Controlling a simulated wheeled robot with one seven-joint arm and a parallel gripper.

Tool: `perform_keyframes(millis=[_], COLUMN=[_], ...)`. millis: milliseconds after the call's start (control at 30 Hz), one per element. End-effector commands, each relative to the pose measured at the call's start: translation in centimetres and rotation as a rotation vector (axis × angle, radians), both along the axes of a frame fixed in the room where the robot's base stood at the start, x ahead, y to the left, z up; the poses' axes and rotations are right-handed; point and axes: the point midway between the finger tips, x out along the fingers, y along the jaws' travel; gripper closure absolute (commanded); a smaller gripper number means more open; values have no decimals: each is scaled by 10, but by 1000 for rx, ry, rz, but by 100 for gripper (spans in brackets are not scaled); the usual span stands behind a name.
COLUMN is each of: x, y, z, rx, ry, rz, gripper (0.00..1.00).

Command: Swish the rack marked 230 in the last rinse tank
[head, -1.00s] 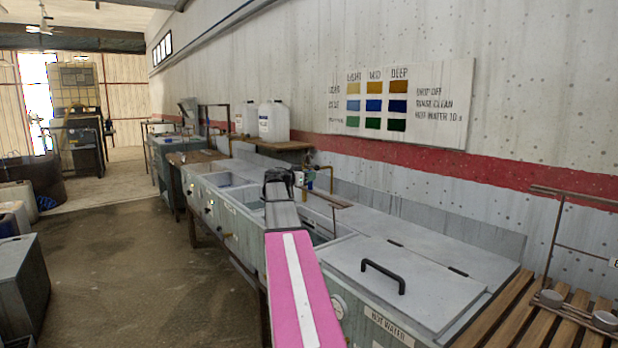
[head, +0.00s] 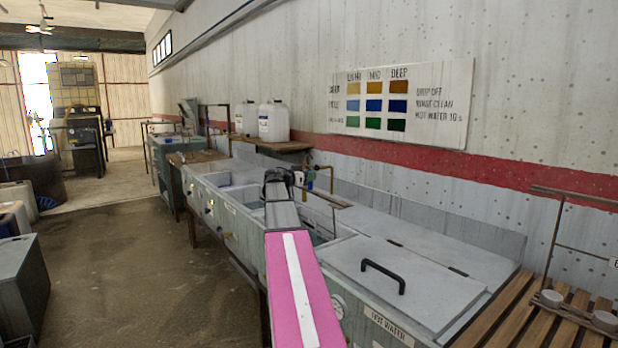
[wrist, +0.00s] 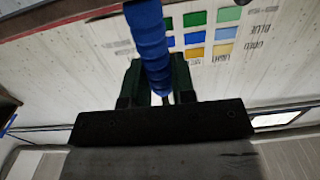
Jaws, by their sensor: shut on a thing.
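My gripper (wrist: 157,82) is shut on a ribbed blue grip (wrist: 150,40), which stands between its dark green fingers in the wrist view. In the head view my gripper (head: 279,182) is small and seen from behind, above the row of tanks. A thin brown bar (head: 328,197) shows just right of it; I cannot tell whether it belongs to the held thing. No mark 230 is readable. An open tank (head: 341,231) lies below, partly hidden by my pink arm, with more open tanks (head: 222,180) farther along. What hangs under my gripper is hidden.
A closed lid with a black handle (head: 384,274) covers the near tank labelled HOT WATER (head: 389,326). A wooden slatted stand (head: 515,315) is at right. White jugs (head: 273,121) stand on a wall shelf (head: 287,146). The floor at left is partly clear.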

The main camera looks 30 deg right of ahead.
Motion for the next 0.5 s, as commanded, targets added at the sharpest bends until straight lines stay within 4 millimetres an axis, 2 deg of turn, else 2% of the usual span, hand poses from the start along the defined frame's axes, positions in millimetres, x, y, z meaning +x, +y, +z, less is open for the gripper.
perform_keyframes(millis=[500], x=[0], y=[0], z=[5], rx=[-2], ry=[0], rz=[0], gripper=[100])
